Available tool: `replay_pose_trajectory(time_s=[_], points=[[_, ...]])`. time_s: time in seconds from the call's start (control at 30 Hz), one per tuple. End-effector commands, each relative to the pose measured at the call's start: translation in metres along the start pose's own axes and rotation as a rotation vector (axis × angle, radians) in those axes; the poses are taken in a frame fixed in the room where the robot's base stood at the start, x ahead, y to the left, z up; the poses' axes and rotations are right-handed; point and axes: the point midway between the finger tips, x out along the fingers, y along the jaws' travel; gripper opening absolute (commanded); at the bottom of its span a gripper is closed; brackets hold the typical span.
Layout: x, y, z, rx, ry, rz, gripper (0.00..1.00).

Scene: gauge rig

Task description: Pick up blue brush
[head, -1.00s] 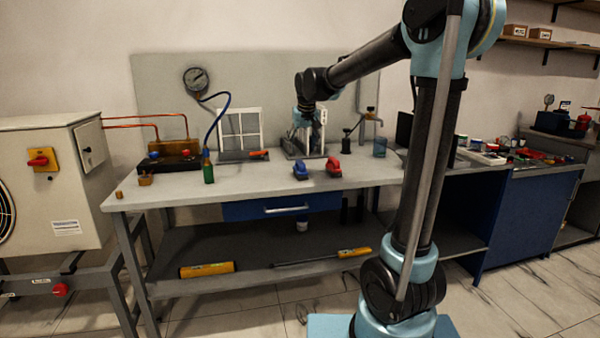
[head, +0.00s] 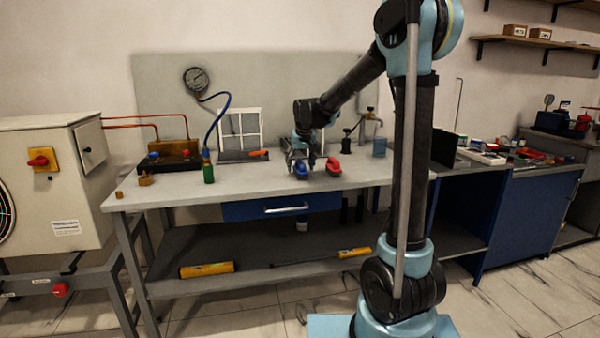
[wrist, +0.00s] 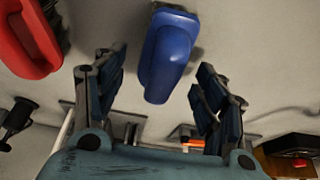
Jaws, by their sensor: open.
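The blue brush (head: 301,169) lies on the workbench top (head: 240,188), left of a red brush (head: 333,166). In the wrist view the blue brush (wrist: 168,52) shows at top centre, and the red brush (wrist: 30,40) at top left. My gripper (head: 301,160) is low over the bench at the blue brush. In the wrist view my gripper (wrist: 163,92) is open, one finger on each side of the blue brush's near end, with gaps on both sides. Nothing is held. I cannot tell the exact height of the fingertips.
The red brush is close beside the gripper.

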Motion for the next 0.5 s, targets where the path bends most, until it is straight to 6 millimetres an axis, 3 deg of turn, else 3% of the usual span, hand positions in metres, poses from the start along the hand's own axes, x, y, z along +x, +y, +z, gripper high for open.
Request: replay_pose_trajectory(time_s=[0.13, 0.37, 0.5], points=[[-0.0002, 0.0, 0.0001, 0.0, 0.0, 0.0, 0.65], [-0.0003, -0.0001, 0.0001, 0.0, 0.0, 0.0, 0.15], [-0.0004, -0.0001, 0.0001, 0.0, 0.0, 0.0, 0.1]])
